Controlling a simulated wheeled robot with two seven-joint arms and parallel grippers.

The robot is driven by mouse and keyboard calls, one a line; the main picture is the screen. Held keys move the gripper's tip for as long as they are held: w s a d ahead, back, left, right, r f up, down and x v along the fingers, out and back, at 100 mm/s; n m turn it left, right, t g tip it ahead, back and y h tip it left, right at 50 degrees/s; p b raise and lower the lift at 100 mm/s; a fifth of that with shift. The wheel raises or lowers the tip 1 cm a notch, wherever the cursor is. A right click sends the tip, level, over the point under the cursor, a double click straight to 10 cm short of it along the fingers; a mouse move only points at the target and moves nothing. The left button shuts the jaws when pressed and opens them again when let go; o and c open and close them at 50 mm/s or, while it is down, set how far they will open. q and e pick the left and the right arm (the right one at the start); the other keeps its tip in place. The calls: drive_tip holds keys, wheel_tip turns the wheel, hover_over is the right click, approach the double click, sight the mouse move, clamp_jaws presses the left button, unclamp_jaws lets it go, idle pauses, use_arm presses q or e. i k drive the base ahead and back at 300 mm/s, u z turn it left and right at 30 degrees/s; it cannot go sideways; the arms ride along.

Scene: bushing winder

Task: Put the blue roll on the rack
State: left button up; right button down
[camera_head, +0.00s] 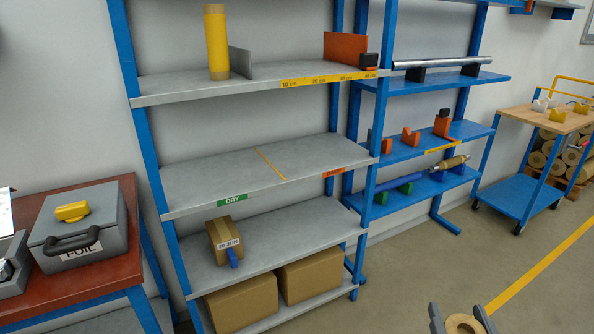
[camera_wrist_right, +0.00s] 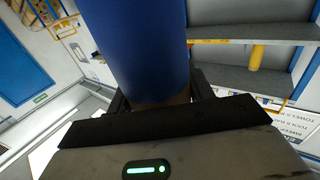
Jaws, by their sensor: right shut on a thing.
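The blue roll (camera_wrist_right: 145,45) fills the upper middle of the right wrist view, with a brown core end showing at the jaws. My right gripper (camera_head: 460,317) is shut on this end. In the head view, only its fingertips and a tan ring-shaped roll end between them show at the bottom edge, over the floor. The grey-shelved rack (camera_head: 200,161) with blue posts stands in the middle, apart from the gripper. Its middle shelf carries a green DRY label and an orange label, with a yellow line between two bare halves. My left gripper is not in view.
A blue rack (camera_head: 440,85) holds bars and orange supports. A red table (camera_head: 128,230) is left, a trolley (camera_head: 535,120) right.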

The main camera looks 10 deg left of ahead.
sight(214, 184)
drive_tip(key=u, duration=0.8)
drive_tip(key=i, duration=0.8)
drive_tip(key=u, duration=0.6)
